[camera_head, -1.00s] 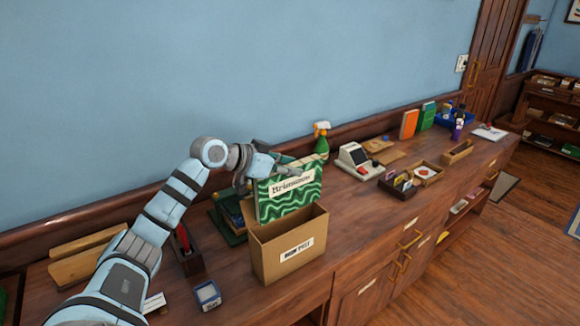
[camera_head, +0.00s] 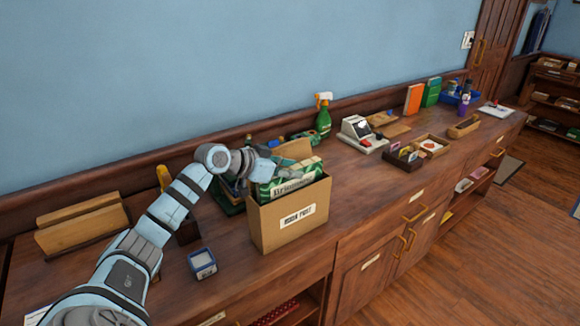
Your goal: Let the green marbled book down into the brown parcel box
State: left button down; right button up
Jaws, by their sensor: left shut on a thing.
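The brown parcel box (camera_head: 290,236) stands open on the wooden counter, with a white label on its front. The green marbled book (camera_head: 300,178) is upright, with its lower part down inside the box and hidden by the front wall. Its top and part of its pale title label show above the rim. My left gripper (camera_head: 268,167) is at the book's upper left edge, above the box's left side, and is shut on the book. Its fingertips are partly hidden. My right gripper is not in view.
A small blue-grey square container (camera_head: 202,264) sits left of the box, near the front edge. A wooden holder (camera_head: 80,226) is at the far left. A green spray bottle (camera_head: 323,116) and a white card machine (camera_head: 361,135) stand behind.

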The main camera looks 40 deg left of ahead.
pick_arm(q)
jog(key=shift+f, duration=0.35)
jog(key=c, duration=1.2)
grip_release()
jog(key=shift+c, duration=0.2)
jog(key=shift+o, duration=0.6)
jog(key=shift+o, duration=1.4)
jog(key=shift+r, duration=0.1)
